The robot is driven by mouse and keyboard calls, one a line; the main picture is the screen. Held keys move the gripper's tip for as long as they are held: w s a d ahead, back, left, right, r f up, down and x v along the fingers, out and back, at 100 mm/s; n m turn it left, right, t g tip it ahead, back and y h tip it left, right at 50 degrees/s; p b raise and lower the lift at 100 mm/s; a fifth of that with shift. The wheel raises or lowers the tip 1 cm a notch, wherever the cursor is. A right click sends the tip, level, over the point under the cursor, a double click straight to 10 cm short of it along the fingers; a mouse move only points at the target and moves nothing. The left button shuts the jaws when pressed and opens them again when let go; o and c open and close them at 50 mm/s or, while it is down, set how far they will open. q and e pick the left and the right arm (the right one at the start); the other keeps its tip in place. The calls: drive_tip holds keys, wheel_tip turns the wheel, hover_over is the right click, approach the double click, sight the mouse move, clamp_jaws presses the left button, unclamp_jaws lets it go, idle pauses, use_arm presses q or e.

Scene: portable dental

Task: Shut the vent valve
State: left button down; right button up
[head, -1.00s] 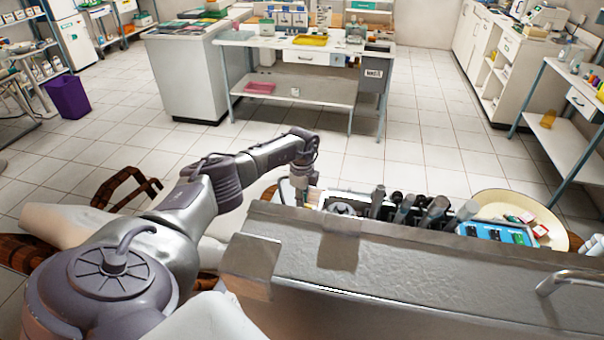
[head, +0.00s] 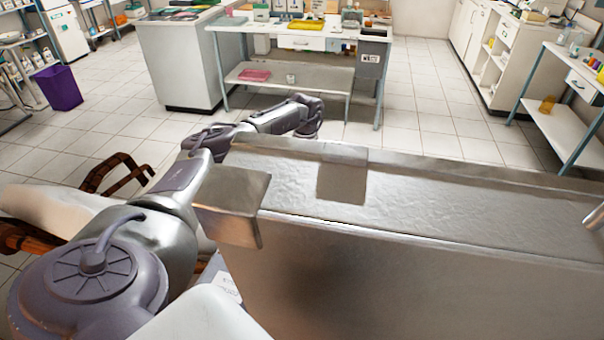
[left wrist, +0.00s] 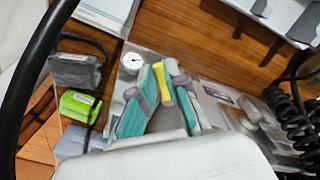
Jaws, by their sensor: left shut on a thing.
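In the left wrist view, my left gripper (left wrist: 167,72) has its grey and teal fingers closed on a narrow yellow piece (left wrist: 162,84), which looks like the vent valve's handle. The fingers and my own wrist hide most of the valve body, so I cannot tell how far the handle is turned. A small round white gauge (left wrist: 131,62) sits just left of the fingertips. In the head view my left arm reaches over behind a grey metal panel, which hides the gripper and the valve. My right gripper is in neither view.
The metal panel (head: 420,210) fills the front of the head view. In the left wrist view, a green device (left wrist: 78,105) and a grey box (left wrist: 76,70) lie at the left, and a black coiled cable (left wrist: 285,115) hangs at the right. A workbench (head: 300,40) stands behind, across open floor.

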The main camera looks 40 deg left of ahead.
use_arm(q)
drive_tip(key=shift+w+d+m+b, duration=0.3)
drive_tip(key=shift+m+b, duration=0.25)
drive_tip(key=shift+m, duration=0.7)
drive_tip(key=shift+w+d+m+b, duration=0.3)
drive_tip(key=shift+m+b, duration=0.3)
drive_tip(key=shift+m, duration=0.6)
drive_tip(key=shift+w+d+m+b, duration=0.2)
drive_tip(key=shift+w+m+b, duration=0.3)
drive_tip(key=shift+m, duration=0.75)
drive_tip(key=c, duration=1.2)
unclamp_jaws()
drive_tip(key=shift+s, duration=0.1)
wheel_tip(320, 180, up, 12)
drive_tip(key=shift+r, duration=0.1)
